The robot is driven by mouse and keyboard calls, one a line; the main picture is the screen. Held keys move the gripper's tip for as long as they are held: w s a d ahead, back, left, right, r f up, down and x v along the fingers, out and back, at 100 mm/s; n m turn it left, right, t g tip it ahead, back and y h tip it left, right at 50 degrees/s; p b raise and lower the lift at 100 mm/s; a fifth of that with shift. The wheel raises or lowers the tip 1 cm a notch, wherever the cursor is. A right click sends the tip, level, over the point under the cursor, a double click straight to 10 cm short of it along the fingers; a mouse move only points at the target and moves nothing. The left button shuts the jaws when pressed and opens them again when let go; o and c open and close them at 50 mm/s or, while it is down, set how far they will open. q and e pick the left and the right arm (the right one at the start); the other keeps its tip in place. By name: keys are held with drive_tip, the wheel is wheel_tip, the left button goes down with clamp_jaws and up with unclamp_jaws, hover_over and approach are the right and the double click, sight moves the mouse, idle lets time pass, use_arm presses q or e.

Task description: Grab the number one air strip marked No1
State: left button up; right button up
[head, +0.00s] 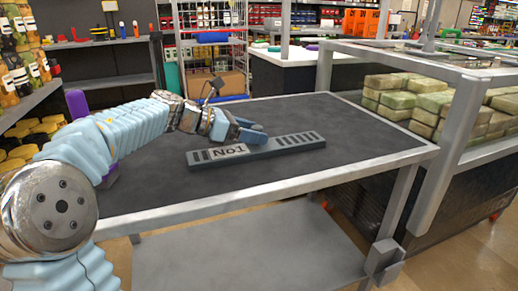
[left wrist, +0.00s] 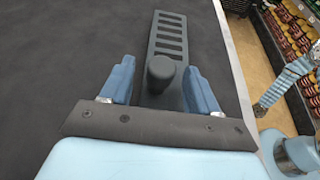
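The No1 air strip (head: 289,145) is a long grey bar with slots and a pale label, lying flat on the dark table. Its marking reads upside down in the head view. My left gripper (head: 250,133) is at the strip's far side, close above it, near the middle. In the left wrist view, the slotted end of the strip (left wrist: 168,38) runs away between the two blue fingers of my left gripper (left wrist: 160,85), which are apart. A dark rounded stub (left wrist: 160,69) sits between them and hides part of the strip. I cannot tell whether the fingers touch the strip. My right gripper is not visible.
The dark table (head: 350,125) has a grey metal rim and is otherwise largely clear. A purple object (head: 76,104) stands at its left side. A metal frame with stacked greenish blocks (head: 399,100) adjoins on the right. Shelves stand on the left and behind.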

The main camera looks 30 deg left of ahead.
use_arm(q)
clamp_jaws()
drive_tip(key=shift+r, duration=0.15)
